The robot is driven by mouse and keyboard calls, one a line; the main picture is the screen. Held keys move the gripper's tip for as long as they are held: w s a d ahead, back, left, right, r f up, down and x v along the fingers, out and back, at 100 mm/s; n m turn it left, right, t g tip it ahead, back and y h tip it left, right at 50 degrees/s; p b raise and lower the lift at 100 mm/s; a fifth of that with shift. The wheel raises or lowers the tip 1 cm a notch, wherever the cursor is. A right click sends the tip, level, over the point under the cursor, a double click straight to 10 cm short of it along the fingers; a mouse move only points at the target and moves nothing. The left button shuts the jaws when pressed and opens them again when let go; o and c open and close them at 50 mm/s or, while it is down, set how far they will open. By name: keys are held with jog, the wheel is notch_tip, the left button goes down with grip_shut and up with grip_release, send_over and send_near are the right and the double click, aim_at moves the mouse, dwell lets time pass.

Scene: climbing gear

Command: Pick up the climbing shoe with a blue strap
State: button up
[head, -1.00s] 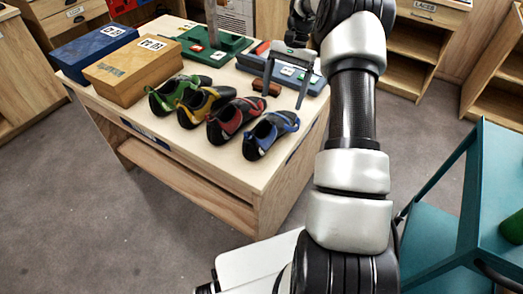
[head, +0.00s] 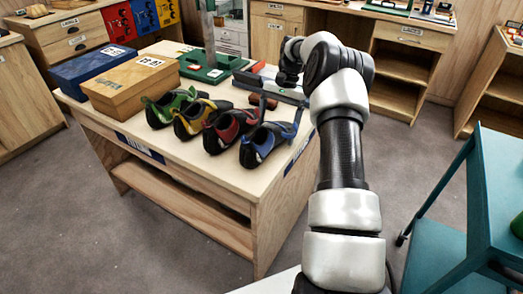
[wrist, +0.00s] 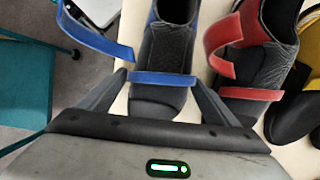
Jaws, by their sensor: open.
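The climbing shoe with the blue strap (head: 257,149) is dark and stands at the right end of a row of shoes on the wooden table (head: 213,165). In the wrist view, this shoe (wrist: 165,48) lies straight ahead, with a blue band across it and a blue strap loop at upper left. My gripper (wrist: 160,77) is open and empty. Its fingers show to the left and right of the blue band; whether they are level with the shoe is unclear. In the head view I cannot clearly make out the fingers.
The red-strap shoe (head: 226,131) stands close beside it, then the yellow (head: 194,120) and green (head: 170,108) ones. A teal cart (head: 497,195) stands at the right.

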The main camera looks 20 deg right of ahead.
jog(key=c, duration=1.2)
